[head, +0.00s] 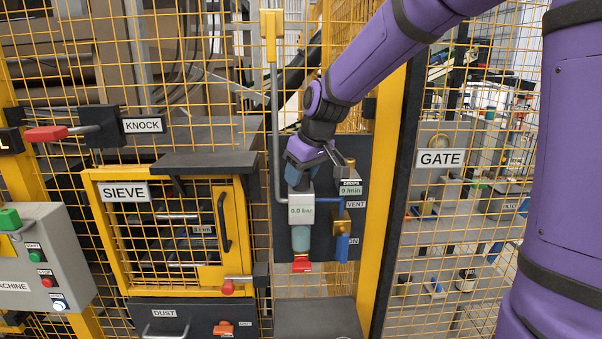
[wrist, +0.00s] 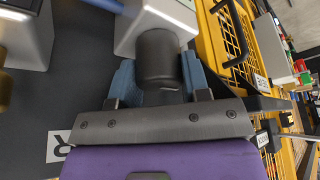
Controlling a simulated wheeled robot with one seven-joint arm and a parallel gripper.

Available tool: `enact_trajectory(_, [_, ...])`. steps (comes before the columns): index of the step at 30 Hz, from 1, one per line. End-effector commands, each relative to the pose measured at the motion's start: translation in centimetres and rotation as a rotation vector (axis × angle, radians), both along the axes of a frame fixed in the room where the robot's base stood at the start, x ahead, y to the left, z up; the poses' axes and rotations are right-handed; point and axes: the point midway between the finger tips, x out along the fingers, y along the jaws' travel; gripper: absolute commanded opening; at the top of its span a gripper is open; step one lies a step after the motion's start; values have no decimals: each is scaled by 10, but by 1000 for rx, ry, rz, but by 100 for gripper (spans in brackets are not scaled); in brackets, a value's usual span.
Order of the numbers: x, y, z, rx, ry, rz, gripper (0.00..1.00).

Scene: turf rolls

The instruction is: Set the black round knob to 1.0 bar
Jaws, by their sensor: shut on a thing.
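The black round knob (wrist: 158,58) shows in the wrist view, on the end of a pale grey regulator body (wrist: 150,15). My gripper (wrist: 158,80) has its blue fingers on both sides of the knob and is shut on it. In the head view my gripper (head: 301,174) reaches down onto the top of the regulator (head: 301,198) and hides the knob. The regulator's display (head: 301,211) reads 0.0 bar. A teal bowl (head: 301,238) with a red piece (head: 301,264) under it hangs below.
Right of the regulator are a DROPS display (head: 350,190) reading 0 /min, a VENT label (head: 356,204) and a blue handle (head: 342,246). A yellow-framed SIEVE door (head: 180,235) is at left. A yellow post (head: 384,190) stands at right.

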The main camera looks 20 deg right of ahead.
Motion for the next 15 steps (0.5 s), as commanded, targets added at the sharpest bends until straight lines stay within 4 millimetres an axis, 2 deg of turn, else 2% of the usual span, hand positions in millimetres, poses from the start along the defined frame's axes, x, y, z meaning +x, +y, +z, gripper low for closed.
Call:
enact_trajectory(8, [0, 1, 0, 0, 0, -86, 20])
enact_trajectory(15, [0, 1, 1, -2, -2, -266, 20])
